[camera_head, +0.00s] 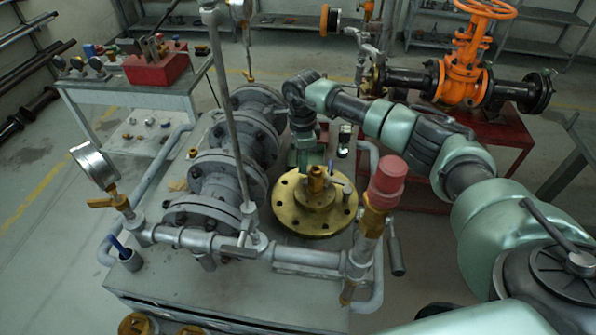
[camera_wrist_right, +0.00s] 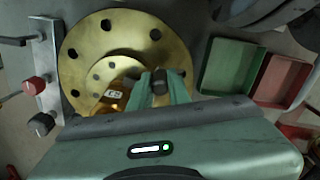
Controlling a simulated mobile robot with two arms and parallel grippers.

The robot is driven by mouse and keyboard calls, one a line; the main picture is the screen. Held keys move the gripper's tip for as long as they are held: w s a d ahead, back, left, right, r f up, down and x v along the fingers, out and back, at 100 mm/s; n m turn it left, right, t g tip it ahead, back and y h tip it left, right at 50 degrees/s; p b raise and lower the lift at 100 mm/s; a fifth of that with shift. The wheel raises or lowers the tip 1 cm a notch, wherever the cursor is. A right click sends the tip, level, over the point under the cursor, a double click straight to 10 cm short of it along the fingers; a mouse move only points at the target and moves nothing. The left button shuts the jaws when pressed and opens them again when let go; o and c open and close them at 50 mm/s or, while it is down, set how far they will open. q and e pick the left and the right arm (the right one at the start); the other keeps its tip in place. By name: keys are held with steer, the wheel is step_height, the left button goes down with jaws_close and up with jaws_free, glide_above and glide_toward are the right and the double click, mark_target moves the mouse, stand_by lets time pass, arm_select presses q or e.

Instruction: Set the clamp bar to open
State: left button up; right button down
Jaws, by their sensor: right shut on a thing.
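My right gripper (camera_wrist_right: 160,92) reaches down over the round brass flange (camera_wrist_right: 140,32) and its green fingers are shut on a small dark piece (camera_wrist_right: 160,80). This piece may be part of the clamp bar; I cannot tell, as the gripper body hides what lies below. A brass block with markings (camera_wrist_right: 113,95) stands on the flange just left of the fingers. In the head view the right gripper (camera_head: 307,160) is at the far edge of the brass flange (camera_head: 288,212), partly behind the brass fitting (camera_head: 317,180). My left gripper is not in view.
Grey flanged pipework (camera_head: 228,180) stands left of the brass flange. A pressure gauge (camera_head: 94,165) and a red-capped valve (camera_head: 386,182) rise at the front. An orange gate valve (camera_head: 463,70) stands behind on a red table. Green (camera_wrist_right: 232,68) and red (camera_wrist_right: 280,80) trays lie nearby.

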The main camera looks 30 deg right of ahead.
steer(key=d+m+b, duration=0.1)
steer(key=d+m, duration=0.1)
steer(key=w+d+m+b, duration=0.1)
steer(key=d+m, duration=0.1)
steer(key=d, duration=0.1)
steer(key=w+d+m+b, duration=0.1)
steer(key=d+m, duration=0.1)
steer(key=shift+d, duration=0.2)
steer(key=shift+s+d+m+b, duration=0.15)
steer(key=shift+d+m+b, duration=0.25)
steer(key=shift+d+m, duration=1)
steer(key=shift+d, duration=0.1)
steer(key=c, duration=1.3)
jaws_free()
steer(key=shift+r, duration=0.15)
step_height(320, 180, up, 8)
steer(key=shift+f+b, duration=0.2)
steer(key=shift+b, duration=0.65)
